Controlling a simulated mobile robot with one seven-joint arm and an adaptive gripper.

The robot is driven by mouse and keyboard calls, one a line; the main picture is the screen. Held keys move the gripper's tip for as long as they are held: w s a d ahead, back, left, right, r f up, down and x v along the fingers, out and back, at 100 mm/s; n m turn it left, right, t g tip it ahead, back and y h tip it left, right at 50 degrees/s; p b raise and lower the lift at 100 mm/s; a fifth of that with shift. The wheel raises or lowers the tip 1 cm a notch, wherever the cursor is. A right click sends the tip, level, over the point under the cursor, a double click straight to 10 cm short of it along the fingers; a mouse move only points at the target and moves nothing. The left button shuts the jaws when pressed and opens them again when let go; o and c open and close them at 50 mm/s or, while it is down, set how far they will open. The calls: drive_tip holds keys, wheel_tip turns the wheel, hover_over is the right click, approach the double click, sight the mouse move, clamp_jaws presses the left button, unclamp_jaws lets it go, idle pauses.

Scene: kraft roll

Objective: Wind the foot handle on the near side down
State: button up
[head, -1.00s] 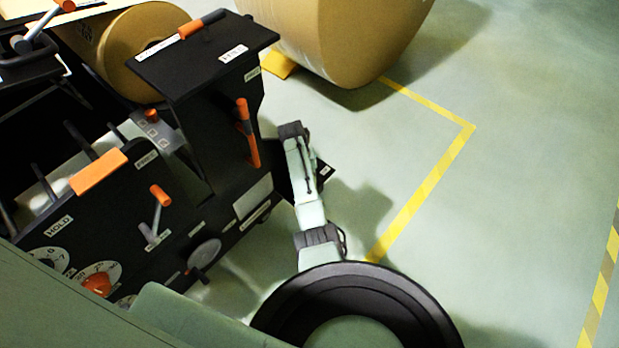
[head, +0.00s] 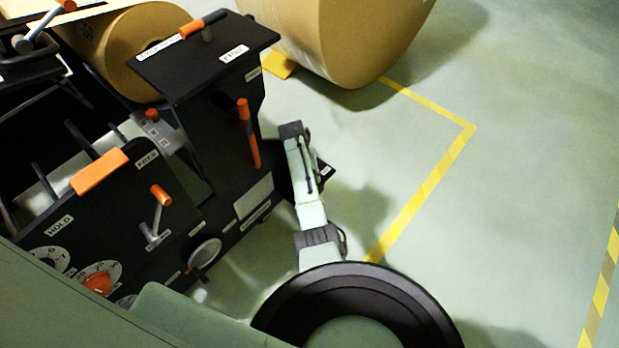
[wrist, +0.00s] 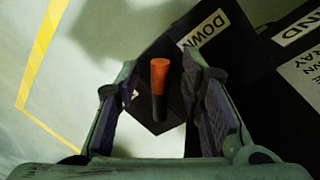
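The foot handle (wrist: 159,78), an orange grip on a dark stem, shows in the middle of the wrist view. It stands over a dark plate (wrist: 150,112) with a white "DOWN" label (wrist: 203,30) beside it. My gripper (wrist: 149,86) is open, its fingers left and right of the handle, with a gap visible on the left and a smaller one on the right. I cannot tell how deep the handle sits between the fingers. In the head view my arm hides the handle and gripper; a corner of the dark foot plate (head: 323,172) shows beside the arm.
The black machine (head: 215,130) stands close on the left, with an orange-gripped lever (head: 249,133) and a small crank (head: 158,212). A large kraft roll (head: 340,40) stands behind. Green floor right of the yellow line (head: 425,190) is clear.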

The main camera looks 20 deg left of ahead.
wheel_tip(320, 180, up, 12)
drive_tip(key=s+a, duration=0.1)
drive_tip(key=a, duration=0.1)
drive_tip(key=shift+f, duration=0.15)
